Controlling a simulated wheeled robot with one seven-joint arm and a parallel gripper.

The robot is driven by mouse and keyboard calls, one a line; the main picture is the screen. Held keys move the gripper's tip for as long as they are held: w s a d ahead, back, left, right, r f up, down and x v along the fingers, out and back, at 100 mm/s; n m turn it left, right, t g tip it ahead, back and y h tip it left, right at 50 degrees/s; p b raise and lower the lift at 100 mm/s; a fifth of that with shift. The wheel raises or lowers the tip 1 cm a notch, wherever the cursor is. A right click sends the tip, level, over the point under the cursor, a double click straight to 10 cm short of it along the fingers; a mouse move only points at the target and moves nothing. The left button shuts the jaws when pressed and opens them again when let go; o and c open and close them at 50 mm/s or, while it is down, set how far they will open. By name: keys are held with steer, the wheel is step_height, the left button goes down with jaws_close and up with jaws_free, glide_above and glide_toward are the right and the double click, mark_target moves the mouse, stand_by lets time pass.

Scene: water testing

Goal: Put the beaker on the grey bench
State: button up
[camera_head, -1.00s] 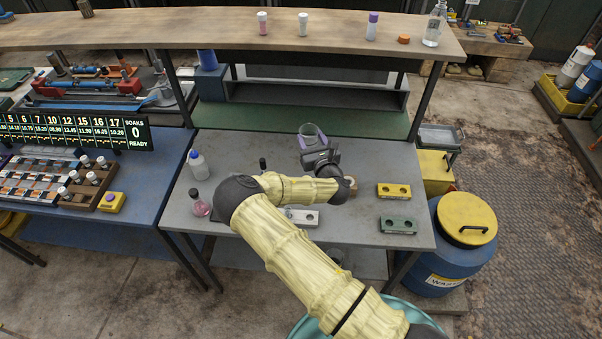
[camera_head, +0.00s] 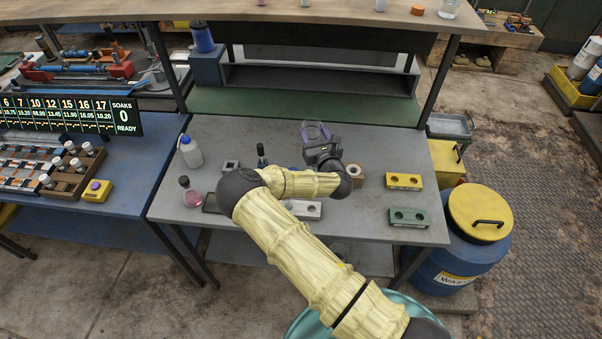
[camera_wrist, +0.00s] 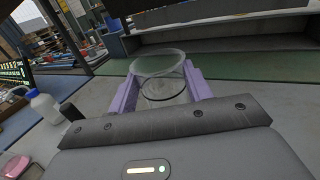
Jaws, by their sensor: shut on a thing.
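The clear glass beaker (camera_wrist: 160,75) is upright between the purple fingers of my gripper (camera_wrist: 158,98) in the wrist view. The gripper is shut on it. In the head view the beaker (camera_head: 313,131) and gripper (camera_head: 316,134) are over the back part of the grey bench (camera_head: 240,135). The wrist view shows the bench top (camera_wrist: 105,95) around and beyond the beaker. I cannot tell whether the beaker's base touches the bench, since my gripper's body hides part of it.
A white bottle (camera_head: 191,152) and a pink flask (camera_head: 190,192) stand at the bench's left. Yellow (camera_head: 404,181) and green (camera_head: 408,217) two-hole blocks sit at the right. A wooden shelf (camera_head: 330,11) runs above the back. A blue waste drum (camera_head: 470,255) stands right of the bench.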

steer(key=shift+f, duration=0.4)
steer(key=shift+f+p, duration=0.7)
steer(key=shift+f, duration=2.45)
steer(key=shift+f+p, duration=0.4)
steer(key=shift+f, duration=1.45)
steer(key=shift+f, duration=0.2)
steer(key=o, duration=1)
steer(key=shift+r, duration=0.1)
steer(key=shift+o, duration=0.2)
steer(key=shift+r, duration=0.1)
steer(key=b+v, duration=0.2)
steer(key=v, duration=1)
steer(key=shift+b, duration=0.3)
